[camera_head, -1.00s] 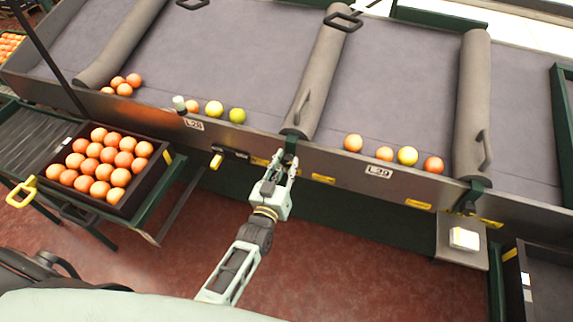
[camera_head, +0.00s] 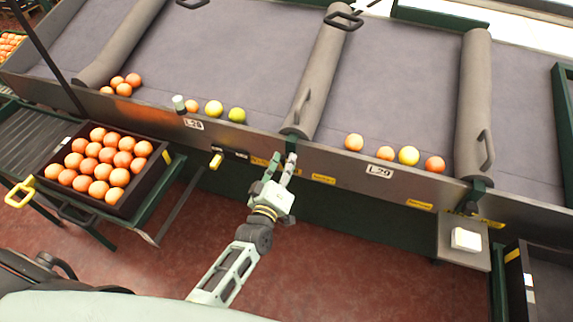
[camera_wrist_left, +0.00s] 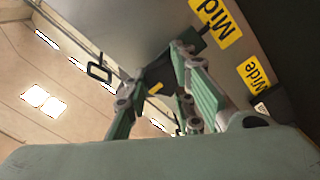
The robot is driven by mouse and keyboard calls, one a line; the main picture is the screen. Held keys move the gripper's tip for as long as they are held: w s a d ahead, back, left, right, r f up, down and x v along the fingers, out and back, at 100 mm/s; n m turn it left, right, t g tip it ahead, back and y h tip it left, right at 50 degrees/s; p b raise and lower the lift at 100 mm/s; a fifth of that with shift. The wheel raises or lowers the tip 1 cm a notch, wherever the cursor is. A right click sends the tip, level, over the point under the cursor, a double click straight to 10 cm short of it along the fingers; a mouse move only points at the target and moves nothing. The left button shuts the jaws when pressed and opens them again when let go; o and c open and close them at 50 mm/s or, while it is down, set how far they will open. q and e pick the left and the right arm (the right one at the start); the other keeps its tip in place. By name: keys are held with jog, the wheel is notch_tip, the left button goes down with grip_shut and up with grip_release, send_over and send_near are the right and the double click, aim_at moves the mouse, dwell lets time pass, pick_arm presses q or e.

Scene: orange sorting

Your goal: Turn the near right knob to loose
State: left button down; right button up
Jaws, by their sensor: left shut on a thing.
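My left gripper (camera_head: 283,161) is at the front rail, just below the near end of the middle grey divider (camera_head: 318,82). Its fingers are shut on a dark knob, which the head view mostly hides. In the left wrist view the dark knob (camera_wrist_left: 158,74) with a yellow mark lies between the green-padded fingers of my left gripper (camera_wrist_left: 158,90). Yellow labels reading "Mid" (camera_wrist_left: 216,20) and "Wide" (camera_wrist_left: 259,72) are on the rail beside it. A dark green bracket (camera_head: 470,190) sits under the right divider's near end. My right gripper is not in view.
Oranges and yellow-green fruit lie along the front rail (camera_head: 345,173) on both sides of the middle divider. A full crate of oranges (camera_head: 152,180) stands at the left. A small plate with a white block (camera_head: 466,239) sits at the right. The red floor below is open.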

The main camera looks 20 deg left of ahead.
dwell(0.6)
pick_arm(q)
jog(key=c, duration=1.5)
grip_release()
jog(key=shift+c, duration=0.2)
jog(key=s, duration=1.2)
jog(key=shift+a, duration=0.15)
